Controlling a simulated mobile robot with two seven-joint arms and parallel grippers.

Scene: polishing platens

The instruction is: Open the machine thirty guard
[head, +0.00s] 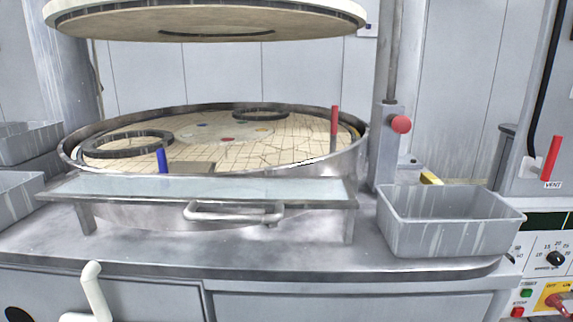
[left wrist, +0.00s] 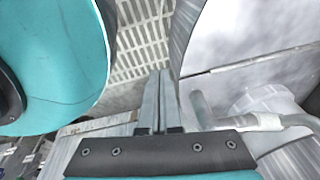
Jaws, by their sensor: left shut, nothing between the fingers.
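The machine's guard (head: 150,188) is a clear, glass-like panel in a metal frame, in front of the round platen. It lies nearly flat on short metal legs in the head view. Its bar handle (head: 233,216) sticks out from the front edge, right of the panel's middle. My left gripper (left wrist: 159,76) is shut and empty in the left wrist view. It is outside the head view, and no contact with the guard shows. A pale bent tube (left wrist: 205,112) is right of its fingers; I cannot tell what it belongs to. My right gripper is not in view.
The tiled platen (head: 240,152) carries dark rings, with a raised upper plate (head: 210,22) above. A grey bin (head: 445,235) stands right of the guard. A white bent pipe (head: 92,290) rises at the front left. A control panel (head: 545,260) is far right.

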